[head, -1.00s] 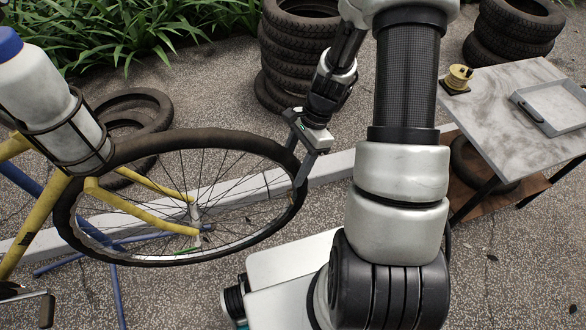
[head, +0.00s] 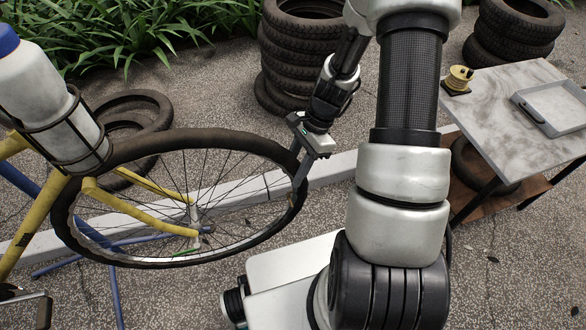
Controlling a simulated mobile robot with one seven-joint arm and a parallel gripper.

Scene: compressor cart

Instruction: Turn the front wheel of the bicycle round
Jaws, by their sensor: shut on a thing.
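The bicycle's front wheel (head: 170,139) has a dark tyre and thin spokes. It lies across the left half of the head view, held in the yellow fork (head: 140,212). My gripper (head: 300,172) is at the wheel's right edge, with its fingers pointing down, shut on the rim and tyre there. The fingertips are partly hidden by the tyre. A small green mark (head: 186,252) shows near the bottom of the wheel.
A white bottle (head: 40,95) in a cage is on the yellow frame at left. A blue stand (head: 112,285) is under the bicycle. Tyre stacks (head: 290,45) stand behind. A grey-topped table (head: 490,110) with a tray (head: 555,105) and a yellow spool (head: 459,78) is at right.

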